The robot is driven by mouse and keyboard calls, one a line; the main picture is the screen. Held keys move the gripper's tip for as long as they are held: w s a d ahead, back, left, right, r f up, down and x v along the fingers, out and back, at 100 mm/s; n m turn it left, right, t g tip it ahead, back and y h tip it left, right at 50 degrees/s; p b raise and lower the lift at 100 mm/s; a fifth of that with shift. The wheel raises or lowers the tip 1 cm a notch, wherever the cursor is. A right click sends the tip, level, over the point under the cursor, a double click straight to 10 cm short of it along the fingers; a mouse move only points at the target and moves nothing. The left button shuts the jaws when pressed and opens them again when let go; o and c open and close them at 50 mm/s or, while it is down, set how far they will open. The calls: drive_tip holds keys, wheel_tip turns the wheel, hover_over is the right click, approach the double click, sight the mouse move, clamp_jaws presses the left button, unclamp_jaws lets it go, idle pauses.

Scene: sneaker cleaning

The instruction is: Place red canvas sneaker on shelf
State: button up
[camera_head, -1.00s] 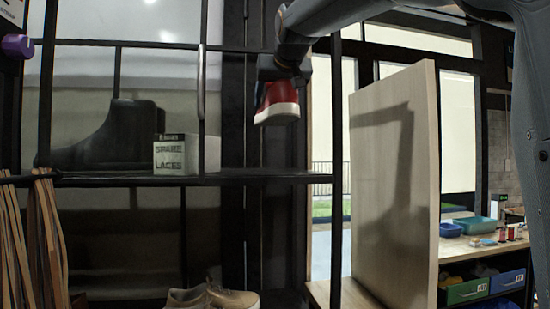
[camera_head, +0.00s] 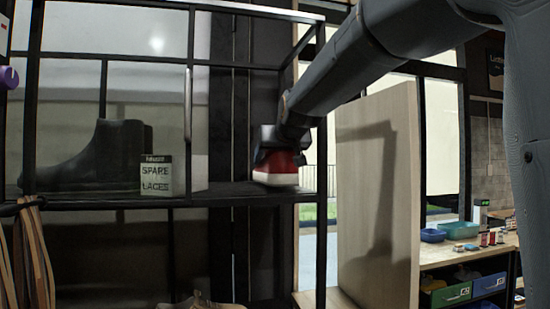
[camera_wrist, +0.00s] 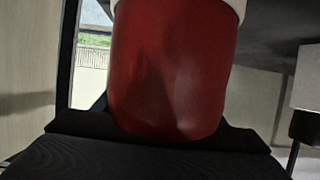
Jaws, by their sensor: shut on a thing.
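The red canvas sneaker (camera_head: 279,169) with a white sole is in my gripper (camera_head: 275,157). In the head view it is at the right end of the dark shelf (camera_head: 230,196), its sole at about the height of the shelf board. I cannot tell whether the sole touches the board. In the wrist view the red sneaker (camera_wrist: 172,70) fills the middle, and the dark gripper part (camera_wrist: 140,155) lies across the bottom. The fingertips are mostly hidden, but my gripper is shut on the sneaker.
A black boot (camera_head: 95,160) and a white "Spare Laces" box (camera_head: 157,174) stand on the shelf to the left. Bare board lies between box and sneaker. A dark upright (camera_head: 322,200) and a wooden panel (camera_head: 375,200) are on the right. A tan shoe (camera_head: 200,301) is below.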

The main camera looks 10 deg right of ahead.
sight(274, 162)
drive_tip(key=shift+d+f+p, duration=0.1)
drive_tip(key=shift+f+p, duration=0.3)
drive_tip(key=shift+f, duration=0.15)
drive_tip(key=o, duration=1.2)
drive_tip(key=shift+c, duration=0.2)
drive_tip(key=b+v, duration=0.4)
drive_tip(key=v, duration=0.8)
drive_tip(key=shift+f, duration=0.1)
